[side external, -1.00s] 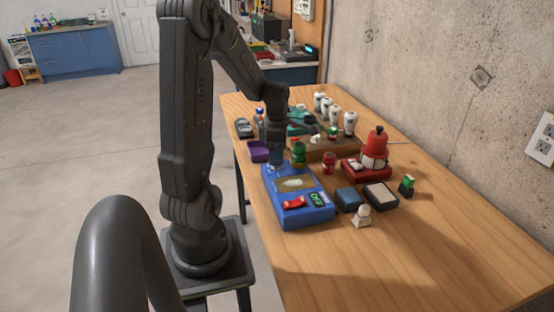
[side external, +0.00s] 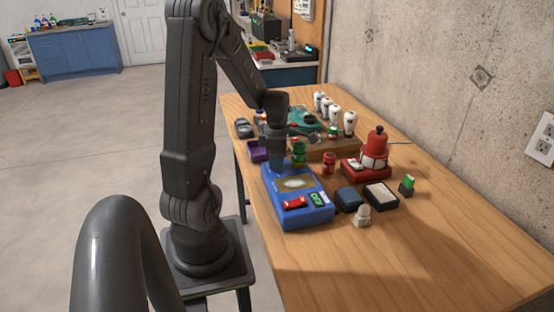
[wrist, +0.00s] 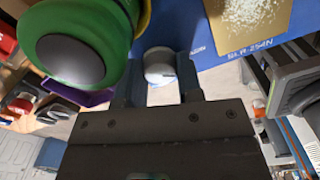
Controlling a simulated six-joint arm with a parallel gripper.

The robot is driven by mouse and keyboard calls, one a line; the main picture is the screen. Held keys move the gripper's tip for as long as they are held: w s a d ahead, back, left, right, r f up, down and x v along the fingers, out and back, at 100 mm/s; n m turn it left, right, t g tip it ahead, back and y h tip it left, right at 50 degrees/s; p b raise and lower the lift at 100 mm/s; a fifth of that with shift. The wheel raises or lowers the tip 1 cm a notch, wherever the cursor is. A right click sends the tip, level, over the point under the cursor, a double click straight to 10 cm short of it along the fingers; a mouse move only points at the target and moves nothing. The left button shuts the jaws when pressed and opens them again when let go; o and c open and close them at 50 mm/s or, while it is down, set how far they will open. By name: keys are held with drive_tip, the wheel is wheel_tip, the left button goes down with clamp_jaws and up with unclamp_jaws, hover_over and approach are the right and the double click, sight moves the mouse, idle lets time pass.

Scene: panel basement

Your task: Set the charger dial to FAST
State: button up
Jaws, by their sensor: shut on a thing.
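The charger is a blue box (side external: 305,217) near the table's left edge, with a tan plate (side external: 296,184) on top. My gripper (side external: 276,168) points down at the box's far left corner. In the wrist view a pale round knob (wrist: 159,64), which looks like the dial, sits between the two fingers. My gripper (wrist: 157,88) is shut on it. The knob's pointer and the FAST mark cannot be made out. The side view hides the knob behind the fingers.
A green cylinder (side external: 299,154) with a dark cap stands close beside my gripper and looms large in the wrist view (wrist: 75,40). The box carries a red switch (side external: 294,203) and a green display (side external: 317,199). A purple container (side external: 257,151) lies just beyond. The table's front right is clear.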

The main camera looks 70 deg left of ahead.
drive_tip(key=shift+c, duration=0.4)
drive_tip(key=shift+m, duration=1.6)
drive_tip(key=o, duration=0.9)
wheel_tip(320, 180, up, 14)
drive_tip(key=shift+f, duration=0.1)
